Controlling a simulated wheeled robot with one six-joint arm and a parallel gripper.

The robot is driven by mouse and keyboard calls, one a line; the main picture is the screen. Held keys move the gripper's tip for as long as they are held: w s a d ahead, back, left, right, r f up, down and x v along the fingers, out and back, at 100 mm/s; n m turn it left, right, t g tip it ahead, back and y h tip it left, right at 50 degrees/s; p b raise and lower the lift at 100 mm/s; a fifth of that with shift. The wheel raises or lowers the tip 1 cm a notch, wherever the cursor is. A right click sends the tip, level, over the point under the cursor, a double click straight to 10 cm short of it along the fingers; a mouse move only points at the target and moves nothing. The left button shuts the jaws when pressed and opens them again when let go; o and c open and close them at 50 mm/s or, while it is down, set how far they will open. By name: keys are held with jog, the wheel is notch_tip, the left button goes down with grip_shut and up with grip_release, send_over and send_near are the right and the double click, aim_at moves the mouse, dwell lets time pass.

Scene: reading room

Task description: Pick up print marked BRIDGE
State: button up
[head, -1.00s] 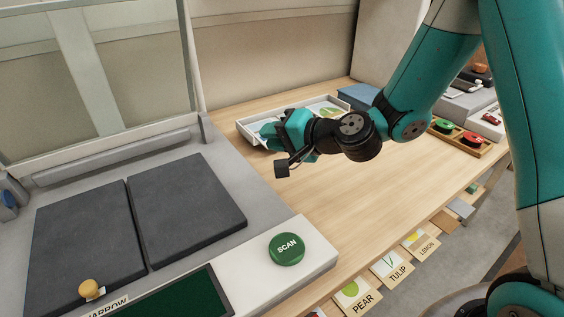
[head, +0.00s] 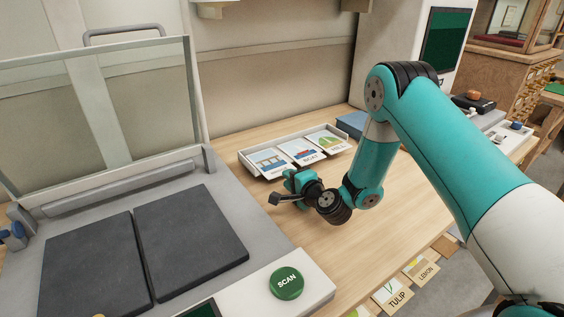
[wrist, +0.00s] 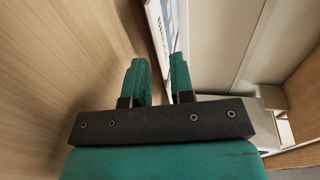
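The print marked BRIDGE (head: 268,162) appears to be the left card in a shallow white tray (head: 247,170) at the back of the table. It shows a blue-grey picture; its label is too small to read in the head view. In the wrist view, a white card edge with part of a dark word, seemingly BRI (wrist: 158,28), shows beyond the fingers. My gripper (head: 287,177) is just in front of the tray, near the lower right of this card. Its two green fingers (wrist: 159,82) are apart, with nothing visibly clamped. Contact with the card cannot be told.
A middle print, seemingly BOAT (head: 303,151), and a green-pictured print (head: 328,141) lie beside it in the tray. A scanner with dark pads (head: 190,238) and a green SCAN button (head: 286,283) stands at left. The table's middle is bare. TULIP (head: 393,296) and LEMON (head: 423,271) labels line the front edge.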

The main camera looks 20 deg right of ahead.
aim_at(283, 168)
jog(key=p+x, duration=0.2)
jog(key=p, duration=0.1)
jog(key=shift+w+a+r, duration=0.1)
jog(key=shift+w+r, duration=0.15)
jog(key=shift+w+a+f+p, duration=0.2)
jog(key=shift+w+f+p, duration=0.25)
jog(key=shift+w, duration=0.35)
jog(key=shift+c, duration=0.3)
grip_shut()
jog(key=shift+r+p, duration=1.05)
jog(key=shift+r, duration=0.3)
jog(key=shift+f, duration=0.15)
jog(key=shift+s+d+b, duration=0.15)
jog(key=shift+s+b, duration=0.35)
jog(key=shift+b, duration=0.15)
jog(key=r+b+v, duration=0.2)
jog(key=b+v, duration=1.1)
jog(key=b, duration=0.1)
jog(key=shift+r, duration=0.35)
